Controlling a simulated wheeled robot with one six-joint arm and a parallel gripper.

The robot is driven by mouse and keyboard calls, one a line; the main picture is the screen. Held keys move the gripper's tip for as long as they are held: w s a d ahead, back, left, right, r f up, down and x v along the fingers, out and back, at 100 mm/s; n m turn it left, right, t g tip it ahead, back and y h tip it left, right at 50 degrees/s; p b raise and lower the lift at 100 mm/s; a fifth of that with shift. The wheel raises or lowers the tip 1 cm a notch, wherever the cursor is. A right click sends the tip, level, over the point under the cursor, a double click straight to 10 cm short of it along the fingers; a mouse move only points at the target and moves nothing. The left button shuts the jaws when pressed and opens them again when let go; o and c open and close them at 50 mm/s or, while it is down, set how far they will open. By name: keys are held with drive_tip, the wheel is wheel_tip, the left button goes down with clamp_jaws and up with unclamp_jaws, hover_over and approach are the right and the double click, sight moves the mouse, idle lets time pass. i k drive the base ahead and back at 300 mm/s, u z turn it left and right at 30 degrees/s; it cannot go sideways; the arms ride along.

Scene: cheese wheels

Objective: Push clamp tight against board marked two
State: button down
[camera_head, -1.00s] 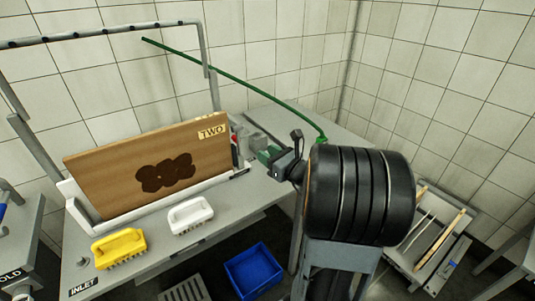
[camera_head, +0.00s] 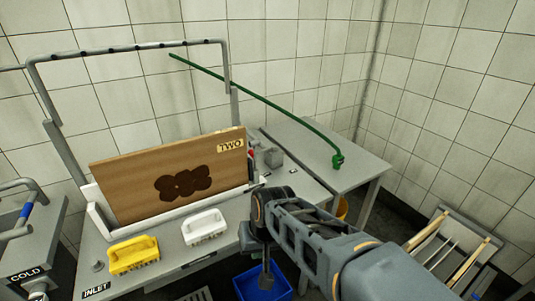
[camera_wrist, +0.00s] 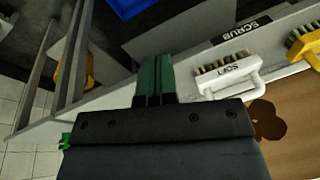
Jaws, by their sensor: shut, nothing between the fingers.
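The wooden board marked TWO (camera_head: 120,178), with a dark stain, stands upright in a white holder (camera_head: 102,222) on the grey table. At its right end is a small dark and red part (camera_head: 251,156). A grey block (camera_head: 273,157), which looks like the clamp, is just right of it. I cannot tell whether it touches the board. My gripper's green fingers (camera_wrist: 156,62) are shut and empty in the wrist view, near the white brush. The stained board (camera_wrist: 290,140) shows at lower right there. In the head view my arm is in front of the table, right of the brushes.
A yellow brush (camera_head: 134,254) and a white brush (camera_head: 205,226) lie at the table's front. A blue bin (camera_head: 250,288) is on the floor below. A green hose (camera_head: 265,100) arcs over the side table (camera_head: 345,178). A rack (camera_head: 455,250) stands at right.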

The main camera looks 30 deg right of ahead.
sight(253, 173)
drive_tip(key=k, duration=0.45)
drive_tip(key=z, duration=1.4)
drive_tip(key=i, duration=0.85)
drive_tip(key=u, duration=1.9)
